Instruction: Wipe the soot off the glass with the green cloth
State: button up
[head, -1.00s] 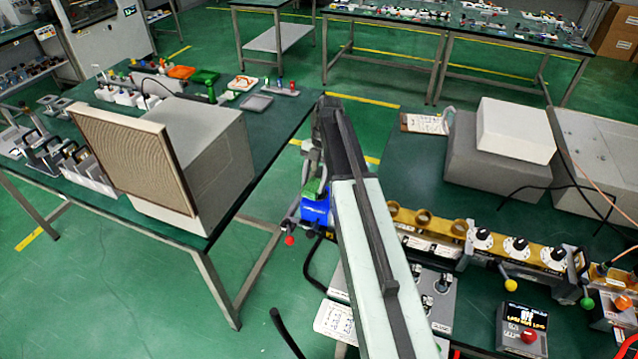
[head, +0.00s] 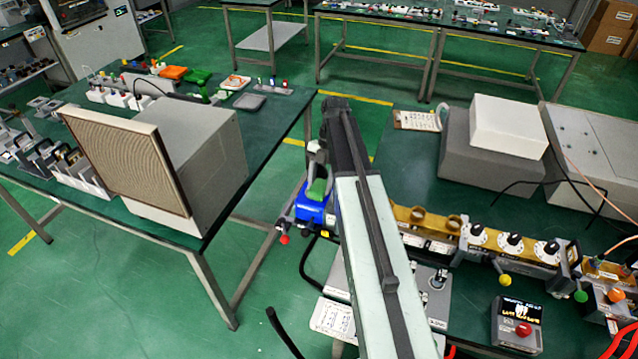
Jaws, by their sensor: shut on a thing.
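My gripper (head: 317,168) is at the far end of my arm, partly hidden behind it. It is shut on the green cloth (head: 318,189), a small green patch just above a blue fitting (head: 312,207). The fitting is at the left end of the equipment row, with a red knob at its lower left. I cannot tell whether the cloth touches the fitting. I cannot make out the glass or any soot at this size; my arm covers part of that area.
Brass-coloured parts and dial units (head: 513,244) line the right bench. A black control box (head: 517,323) with a red button stands in front. Grey boxes (head: 490,160) sit behind. A large grey box with a mesh front (head: 130,165) stands on the left table. Green floor lies between the benches.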

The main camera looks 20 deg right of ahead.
aim_at(320, 185)
jog(key=shift+r+p, duration=2.8)
jog(key=shift+r, duration=0.15)
notch_tip(320, 185, up, 3)
jog(key=p, duration=0.3)
jog(key=shift+r, duration=0.1)
